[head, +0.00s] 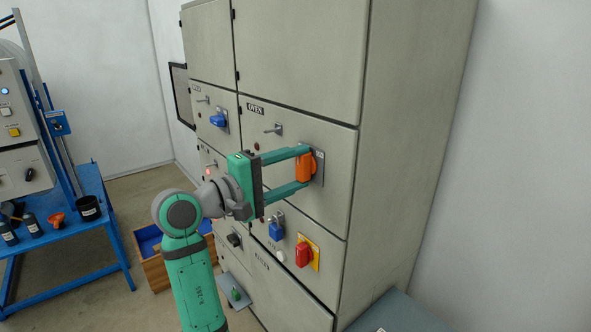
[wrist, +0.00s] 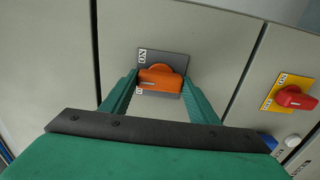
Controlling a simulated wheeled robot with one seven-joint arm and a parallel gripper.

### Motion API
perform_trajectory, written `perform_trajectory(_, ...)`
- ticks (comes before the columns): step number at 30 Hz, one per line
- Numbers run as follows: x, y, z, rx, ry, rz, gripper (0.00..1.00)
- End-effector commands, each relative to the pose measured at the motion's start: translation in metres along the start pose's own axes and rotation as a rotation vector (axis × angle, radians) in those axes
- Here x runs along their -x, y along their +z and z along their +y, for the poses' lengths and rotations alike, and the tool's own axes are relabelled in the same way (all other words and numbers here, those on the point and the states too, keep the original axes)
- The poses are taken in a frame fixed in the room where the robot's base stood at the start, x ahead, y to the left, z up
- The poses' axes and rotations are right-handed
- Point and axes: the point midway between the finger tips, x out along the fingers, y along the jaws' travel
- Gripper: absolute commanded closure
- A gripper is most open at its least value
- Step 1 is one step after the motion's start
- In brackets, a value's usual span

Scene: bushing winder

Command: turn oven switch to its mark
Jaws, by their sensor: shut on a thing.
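The oven switch (head: 306,167) is an orange rotary handle on a grey plate, on the cabinet door labelled OVEN (head: 256,108). My gripper (head: 304,168) is shut on it, with one teal finger above and one below in the head view. In the wrist view the switch (wrist: 160,78) sits between the two finger ends, its bar lying nearly level across the picture. A pale line shows on the bar's left part.
A blue handle (head: 218,120) is on the door to the left. A blue bench (head: 75,268) stands at far left, with a wooden crate (head: 153,274) on the floor.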

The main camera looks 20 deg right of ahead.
Motion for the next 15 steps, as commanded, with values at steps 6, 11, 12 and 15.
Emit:
perform_trajectory(6, 0.0004, -0.0005, -0.0005, 0.016, -0.001, 0.001, 0.68)
perform_trajectory(11, 0.0004, -0.0005, -0.0006, 0.016, -0.001, 0.001, 0.68)
perform_trajectory(12, 0.0004, -0.0005, -0.0006, 0.016, -0.001, 0.001, 0.68)
perform_trajectory(15, 0.0004, -0.0005, -0.0006, 0.016, -0.001, 0.001, 0.41)
